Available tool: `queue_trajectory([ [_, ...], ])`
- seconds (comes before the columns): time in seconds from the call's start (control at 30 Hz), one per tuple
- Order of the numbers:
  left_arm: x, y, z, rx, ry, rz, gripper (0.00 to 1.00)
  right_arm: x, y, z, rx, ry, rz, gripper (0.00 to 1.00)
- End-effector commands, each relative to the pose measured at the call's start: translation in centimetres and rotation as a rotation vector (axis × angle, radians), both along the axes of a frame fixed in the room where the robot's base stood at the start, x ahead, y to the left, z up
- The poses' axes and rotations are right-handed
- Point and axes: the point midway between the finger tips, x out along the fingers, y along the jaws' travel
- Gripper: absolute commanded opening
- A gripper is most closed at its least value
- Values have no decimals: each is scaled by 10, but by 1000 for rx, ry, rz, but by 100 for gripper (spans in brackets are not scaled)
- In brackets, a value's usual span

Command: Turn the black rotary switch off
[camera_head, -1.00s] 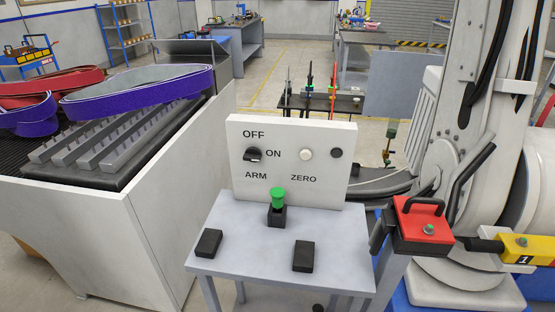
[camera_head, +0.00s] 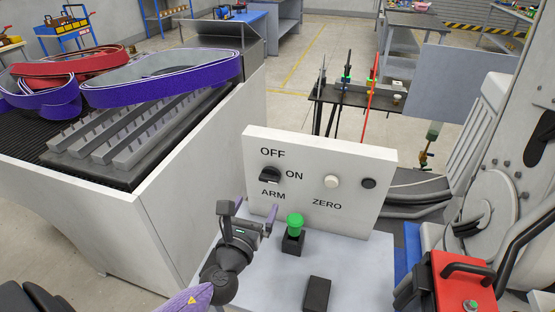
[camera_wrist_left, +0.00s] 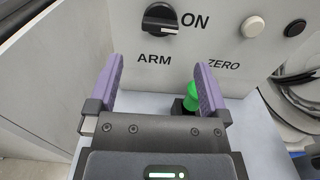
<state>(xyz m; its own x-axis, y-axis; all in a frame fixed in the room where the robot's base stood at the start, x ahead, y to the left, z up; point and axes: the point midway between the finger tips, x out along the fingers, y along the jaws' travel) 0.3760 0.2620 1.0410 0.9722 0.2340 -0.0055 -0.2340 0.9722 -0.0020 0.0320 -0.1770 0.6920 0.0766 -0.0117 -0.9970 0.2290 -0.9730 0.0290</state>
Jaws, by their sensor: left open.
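The black rotary switch (camera_head: 270,175) sits on the upright white panel (camera_head: 385,195), below the OFF label and left of the ON label. Its handle lies roughly sideways, toward ON. In the left wrist view the switch (camera_wrist_left: 160,19) is ahead of the fingers, near the top edge. My left gripper (camera_head: 248,212) is open and empty, in front of the panel and below the switch, not touching it. In the left wrist view its purple fingers (camera_wrist_left: 159,66) stand wide apart. My right gripper is not in view.
A black block (camera_head: 317,294) lies on the grey table (camera_head: 365,270). A white button (camera_head: 331,181) and a dark button (camera_head: 368,183) are right on the panel. A red box (camera_head: 462,285) is at right.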

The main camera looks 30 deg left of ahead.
Motion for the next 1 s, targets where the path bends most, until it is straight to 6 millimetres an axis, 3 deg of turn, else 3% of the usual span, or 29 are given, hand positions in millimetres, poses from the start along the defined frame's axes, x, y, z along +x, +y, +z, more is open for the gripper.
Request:
queue_trajectory([
  [0.13, 15, 3, 2, 7, -5, 0, 100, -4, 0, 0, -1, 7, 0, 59],
  [0.3, 56, 13, 0, 5, -5, 1, 100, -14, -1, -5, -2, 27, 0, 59],
  [0.5, 88, 21, -1, 4, -2, 0, 100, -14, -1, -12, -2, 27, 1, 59],
  [0.87, 97, 23, 0, 2, -1, 0, 100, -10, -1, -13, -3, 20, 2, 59],
  [1.0, 97, 23, 0, 2, -1, 0, 75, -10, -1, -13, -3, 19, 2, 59],
])
